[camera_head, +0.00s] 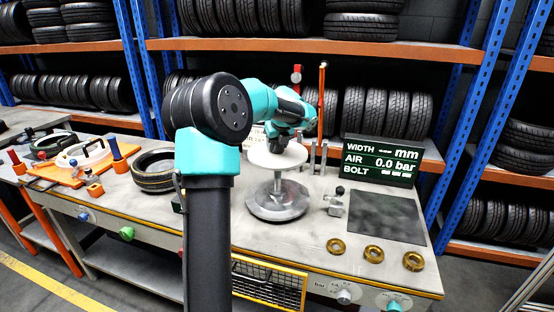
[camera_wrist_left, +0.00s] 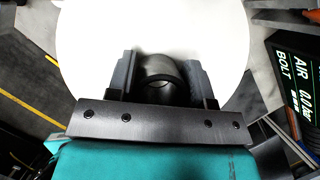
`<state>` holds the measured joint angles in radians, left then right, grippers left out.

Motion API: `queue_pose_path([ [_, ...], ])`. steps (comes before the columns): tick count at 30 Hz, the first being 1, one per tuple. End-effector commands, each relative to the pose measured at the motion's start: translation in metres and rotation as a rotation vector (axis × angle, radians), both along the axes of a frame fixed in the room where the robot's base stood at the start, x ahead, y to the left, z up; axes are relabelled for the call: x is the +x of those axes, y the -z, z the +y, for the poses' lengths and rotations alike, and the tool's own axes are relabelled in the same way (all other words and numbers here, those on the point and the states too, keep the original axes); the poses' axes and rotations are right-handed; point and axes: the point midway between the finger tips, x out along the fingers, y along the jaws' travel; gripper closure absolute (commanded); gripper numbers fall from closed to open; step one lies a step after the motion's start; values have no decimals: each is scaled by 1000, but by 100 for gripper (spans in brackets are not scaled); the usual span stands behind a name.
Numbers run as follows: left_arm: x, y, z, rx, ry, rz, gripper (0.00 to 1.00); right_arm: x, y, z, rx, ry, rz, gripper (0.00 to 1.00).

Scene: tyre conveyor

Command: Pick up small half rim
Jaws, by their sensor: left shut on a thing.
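A white round disc (camera_head: 262,158), which looks like the small half rim, is at the top of a metal stand (camera_head: 277,205) on the workbench. I cannot tell whether it touches the stand. My left gripper (camera_head: 279,143) is over the disc. In the left wrist view the white disc (camera_wrist_left: 215,45) fills the upper middle, and my left gripper (camera_wrist_left: 161,80) is shut on a dark rounded knob (camera_wrist_left: 160,70) at the disc's centre. The fingers stand on both sides of the knob. My right gripper is in neither view.
A tyre (camera_head: 154,171) lies on the bench to the left. An orange tray (camera_head: 68,173) holds a white ring with a black handle. Several brass rings (camera_head: 373,254) lie at the front right, by a dark mat (camera_head: 385,216). A display (camera_head: 380,160) and an orange pole (camera_head: 321,105) stand behind.

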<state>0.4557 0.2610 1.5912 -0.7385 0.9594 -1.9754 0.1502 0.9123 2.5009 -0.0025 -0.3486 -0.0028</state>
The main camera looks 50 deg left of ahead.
Motion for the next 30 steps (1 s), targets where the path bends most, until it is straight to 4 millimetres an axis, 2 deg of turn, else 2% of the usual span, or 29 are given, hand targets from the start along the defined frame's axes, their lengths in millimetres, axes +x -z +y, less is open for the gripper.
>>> queue_pose_path([
  [1,1,-12,1,4,0,-6,100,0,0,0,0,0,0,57],
  [3,1,-23,1,3,-1,-4,100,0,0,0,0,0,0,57],
  [9,0,-44,0,2,-1,-2,100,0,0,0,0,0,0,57],
  [30,0,-49,1,2,0,-1,100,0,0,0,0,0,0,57],
])
